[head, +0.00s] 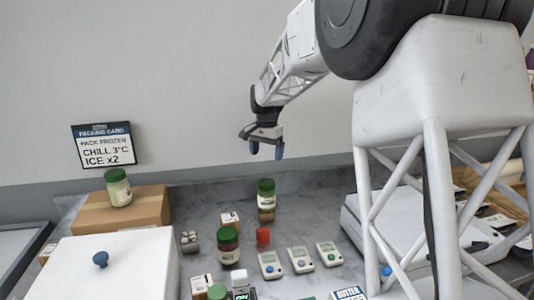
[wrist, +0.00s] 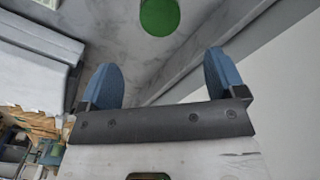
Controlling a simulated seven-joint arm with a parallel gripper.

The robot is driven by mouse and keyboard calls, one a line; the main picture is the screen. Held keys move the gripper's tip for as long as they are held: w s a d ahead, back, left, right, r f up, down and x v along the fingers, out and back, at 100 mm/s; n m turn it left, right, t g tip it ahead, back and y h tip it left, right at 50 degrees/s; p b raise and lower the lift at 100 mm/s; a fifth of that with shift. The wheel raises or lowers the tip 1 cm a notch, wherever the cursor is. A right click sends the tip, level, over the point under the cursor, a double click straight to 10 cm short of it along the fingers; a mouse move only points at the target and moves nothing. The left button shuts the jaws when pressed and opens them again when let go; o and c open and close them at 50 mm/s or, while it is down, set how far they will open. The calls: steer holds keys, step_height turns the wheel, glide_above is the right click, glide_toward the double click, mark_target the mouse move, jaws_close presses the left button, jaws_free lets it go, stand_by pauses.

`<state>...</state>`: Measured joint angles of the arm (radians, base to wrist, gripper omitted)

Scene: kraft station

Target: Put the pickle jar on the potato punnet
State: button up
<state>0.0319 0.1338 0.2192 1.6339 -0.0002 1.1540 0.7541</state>
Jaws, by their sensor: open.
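My gripper (head: 267,150) is open and empty, raised above the back of the counter; its two blue fingers also show in the wrist view (wrist: 161,78). A green-lidded jar with a pale label (head: 265,190) stands below it, apart from the fingers, with a small brown thing at its base. A round green lid (wrist: 160,15) shows beyond the fingers in the wrist view. Another pale green jar (head: 118,188) stands on a cardboard box at left. I cannot tell for sure which is the pickle jar. A small punnet with brownish contents (head: 190,241) sits left of centre; its contents are too small to name.
A dark red jar with a green lid (head: 228,246), a red item (head: 263,236) and several pale devices (head: 300,260) crowd the middle. A white box with a blue knob (head: 110,270) fills the front left. The cardboard box (head: 140,213) stands behind it.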

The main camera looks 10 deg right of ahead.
steer(key=s+r+n, duration=0.2)
steer(key=s+r, duration=0.2)
steer(key=s, duration=0.9)
steer(key=s+f+n+t, duration=0.1)
steer(key=s+f+n, duration=0.1)
steer(key=s, duration=1)
steer(key=s+a+f+n, duration=0.1)
steer(key=s+f+n, duration=0.1)
steer(key=s, duration=1.1)
steer(key=s+a+f+n+t, duration=0.1)
steer(key=s+f+n, duration=0.1)
steer(key=s, duration=1)
steer(key=shift+s+f+n+t, duration=0.15)
steer(key=shift+f+n+t, duration=0.2)
steer(key=shift+f, duration=0.4)
steer(key=shift+a, duration=0.1)
stand_by(2.1)
